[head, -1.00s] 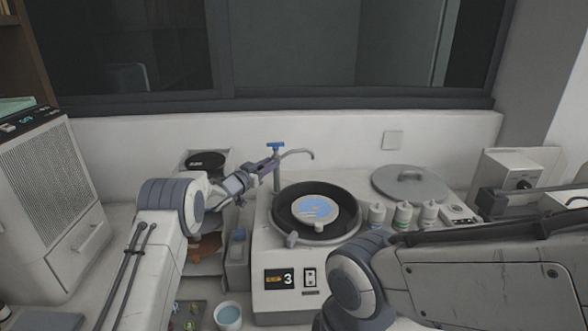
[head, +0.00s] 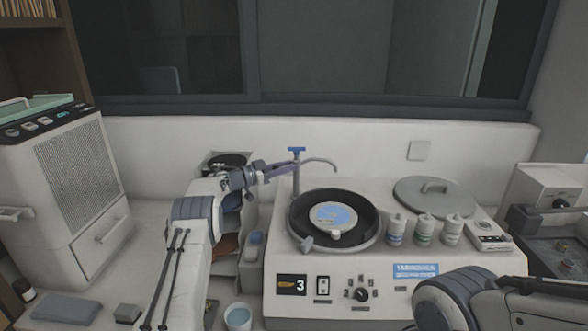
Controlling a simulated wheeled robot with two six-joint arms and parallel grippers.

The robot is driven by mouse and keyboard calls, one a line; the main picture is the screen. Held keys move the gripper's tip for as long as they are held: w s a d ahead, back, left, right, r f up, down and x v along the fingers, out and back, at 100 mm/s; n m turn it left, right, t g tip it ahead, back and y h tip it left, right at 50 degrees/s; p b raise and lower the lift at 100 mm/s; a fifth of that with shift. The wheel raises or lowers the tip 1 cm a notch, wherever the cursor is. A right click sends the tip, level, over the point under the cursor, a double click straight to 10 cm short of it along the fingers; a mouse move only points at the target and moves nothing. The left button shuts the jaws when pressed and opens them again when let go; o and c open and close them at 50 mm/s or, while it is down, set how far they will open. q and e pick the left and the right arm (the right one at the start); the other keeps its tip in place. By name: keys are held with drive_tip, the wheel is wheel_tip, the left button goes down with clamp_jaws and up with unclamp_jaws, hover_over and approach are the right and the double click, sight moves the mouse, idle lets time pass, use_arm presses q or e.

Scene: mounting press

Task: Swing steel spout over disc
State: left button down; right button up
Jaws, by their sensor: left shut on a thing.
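The steel spout (head: 321,160) is a thin curved pipe on an upright post with a blue top, behind the round dark bowl of a white machine. It points right, and its bent tip hangs above the bowl's back part. A disc (head: 326,213) with a blue and pale face lies in the bowl. My left gripper (head: 289,168) reaches in from the left and is shut on the spout at its post, just under the blue top. The exact contact is small and partly hidden by the fingers. My right gripper is out of view; only part of my right arm shows at lower right.
Several white bottles (head: 424,230) stand right of the bowl, before a round grey lid (head: 433,195). The machine's front has a display (head: 291,285) and a knob (head: 361,295). A blue-filled cup (head: 238,317) stands front left. A vented white unit (head: 75,175) stands far left.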

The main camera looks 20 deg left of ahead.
use_arm(q)
drive_tip(key=shift+w+d+r, duration=0.1)
drive_tip(key=shift+r, duration=0.25)
drive_tip(key=c, duration=1)
unclamp_jaws()
drive_tip(key=shift+o, duration=1.4)
drive_tip(key=shift+d+f, duration=0.1)
drive_tip(key=shift+f, duration=0.1)
drive_tip(key=shift+a, duration=0.25)
drive_tip(key=shift+s+a+f, duration=0.15)
drive_tip(key=shift+s+a, duration=0.05)
drive_tip(key=shift+s, duration=0.15)
drive_tip(key=b+v, duration=0.4)
drive_tip(key=v, duration=0.5)
drive_tip(key=shift+s+a, duration=0.2)
drive_tip(key=shift+s, duration=0.05)
